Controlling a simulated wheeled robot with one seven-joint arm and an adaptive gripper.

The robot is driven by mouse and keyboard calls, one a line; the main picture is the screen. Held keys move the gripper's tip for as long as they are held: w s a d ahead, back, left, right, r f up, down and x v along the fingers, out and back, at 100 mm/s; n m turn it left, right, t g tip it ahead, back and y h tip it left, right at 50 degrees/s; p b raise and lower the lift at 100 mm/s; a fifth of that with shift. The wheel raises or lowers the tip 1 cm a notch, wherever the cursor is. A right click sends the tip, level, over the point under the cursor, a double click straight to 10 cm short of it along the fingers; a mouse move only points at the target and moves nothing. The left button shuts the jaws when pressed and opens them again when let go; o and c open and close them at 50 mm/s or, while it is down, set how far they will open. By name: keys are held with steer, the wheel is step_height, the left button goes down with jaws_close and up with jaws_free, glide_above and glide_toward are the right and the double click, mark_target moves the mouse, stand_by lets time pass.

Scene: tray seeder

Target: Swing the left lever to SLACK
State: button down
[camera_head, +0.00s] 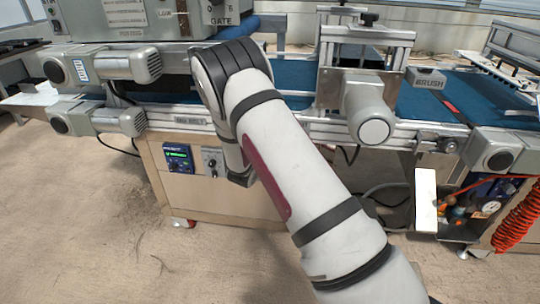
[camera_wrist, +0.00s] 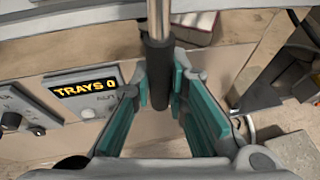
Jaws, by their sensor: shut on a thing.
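The lever (camera_wrist: 157,72) shows in the wrist view as a dark cylindrical grip on a bright metal rod that runs up out of the top of the picture. My gripper (camera_wrist: 160,80) is shut on this dark grip, with its teal-padded fingers on either side. The grip's lower end shows between the fingers. In the head view my arm hides the lever and my gripper. No SLACK mark can be read in either view, so the lever's setting cannot be told.
The blue belt (camera_head: 297,75) runs behind my arm. A motor cylinder (camera_head: 370,112) juts out to the right. A red coiled hose (camera_head: 516,215) hangs at far right.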

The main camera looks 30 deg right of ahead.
steer(key=c, duration=1.6)
jaws_free()
steer(key=shift+a, duration=0.1)
steer(key=shift+o, duration=0.2)
steer(key=v, duration=1.2)
steer(key=shift+f, duration=0.1)
